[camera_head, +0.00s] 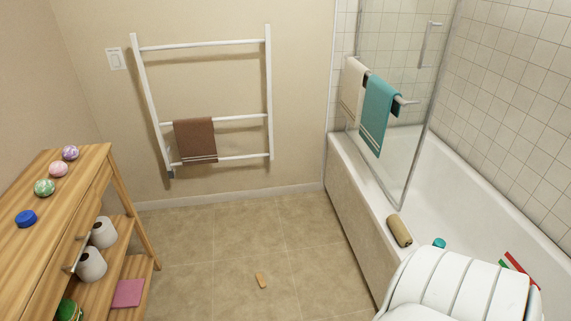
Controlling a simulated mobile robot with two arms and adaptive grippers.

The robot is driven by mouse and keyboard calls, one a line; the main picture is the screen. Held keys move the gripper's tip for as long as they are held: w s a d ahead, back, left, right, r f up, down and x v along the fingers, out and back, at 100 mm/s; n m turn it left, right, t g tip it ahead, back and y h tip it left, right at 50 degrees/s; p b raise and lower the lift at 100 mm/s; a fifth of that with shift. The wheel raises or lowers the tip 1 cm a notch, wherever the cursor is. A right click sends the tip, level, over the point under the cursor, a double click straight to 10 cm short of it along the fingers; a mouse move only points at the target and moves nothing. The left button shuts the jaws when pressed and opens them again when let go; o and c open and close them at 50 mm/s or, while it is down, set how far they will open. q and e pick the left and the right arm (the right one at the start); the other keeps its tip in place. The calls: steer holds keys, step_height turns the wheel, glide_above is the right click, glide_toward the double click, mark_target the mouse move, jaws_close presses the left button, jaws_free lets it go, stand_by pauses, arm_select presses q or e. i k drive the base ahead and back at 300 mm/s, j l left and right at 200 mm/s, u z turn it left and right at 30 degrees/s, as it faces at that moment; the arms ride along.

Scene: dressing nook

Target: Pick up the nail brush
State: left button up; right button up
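A small orange-brown oblong piece (261,280) lies flat on the tiled floor, near the bottom middle of the view. It looks like the nail brush, but it is too small to make out bristles. Nothing touches it or stands close around it. Neither of my grippers is in view.
A wooden shelf table (72,207) stands at left with a blue tin (26,218) and coloured balls on top. The bathtub (358,205) with a glass screen is at right. A white ribbed shape (455,287) fills the lower right. The floor (225,240) between is clear.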

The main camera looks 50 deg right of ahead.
mark_target(262, 284)
steer(key=z, duration=1.7)
